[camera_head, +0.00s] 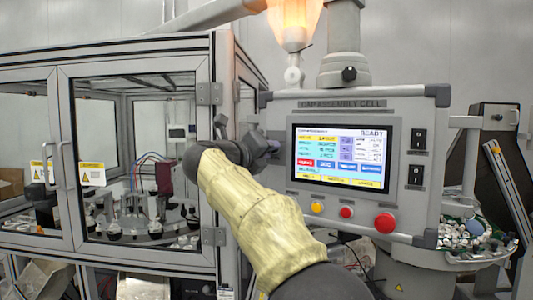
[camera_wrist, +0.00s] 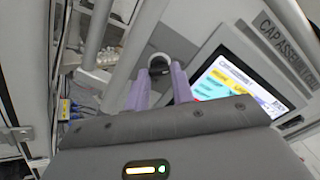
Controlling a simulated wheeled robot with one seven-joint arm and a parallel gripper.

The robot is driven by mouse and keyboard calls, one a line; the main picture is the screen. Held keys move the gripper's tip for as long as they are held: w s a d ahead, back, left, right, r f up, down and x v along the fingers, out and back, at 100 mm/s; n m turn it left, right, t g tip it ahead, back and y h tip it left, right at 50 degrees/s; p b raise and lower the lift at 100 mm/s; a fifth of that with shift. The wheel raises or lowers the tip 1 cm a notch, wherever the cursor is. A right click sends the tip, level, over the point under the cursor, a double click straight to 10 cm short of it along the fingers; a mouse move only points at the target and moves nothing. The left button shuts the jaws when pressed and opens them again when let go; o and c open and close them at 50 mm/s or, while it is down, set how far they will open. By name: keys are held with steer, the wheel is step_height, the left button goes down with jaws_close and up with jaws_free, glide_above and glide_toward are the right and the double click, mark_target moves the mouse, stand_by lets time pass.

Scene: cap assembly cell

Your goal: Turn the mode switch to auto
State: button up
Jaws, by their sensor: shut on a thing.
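The mode switch (camera_wrist: 158,64), a small round black knob with a pale ring, shows in the wrist view on the grey panel beside the screen. My gripper's two purple fingers (camera_wrist: 158,78) stand on either side of it and are shut on it. Which way the switch points cannot be told. In the head view my gripper (camera_head: 264,147) is at the left edge of the control panel (camera_head: 283,207), left of the screen (camera_head: 340,157). My gripper and wrist hide the switch there. The screen reads READY at its top right.
Below the screen are a yellow button (camera_head: 317,207), a red button (camera_head: 346,212) and a larger red button (camera_head: 385,222). A glass-doored enclosure (camera_head: 140,150) stands close on the left; a bowl of caps (camera_head: 470,240) is at right.

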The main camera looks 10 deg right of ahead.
steer(key=shift+r, duration=0.15)
steer(key=o, duration=1)
steer(key=shift+d, duration=0.1)
steer(key=b+v, duration=0.4)
steer(key=v, duration=1.3)
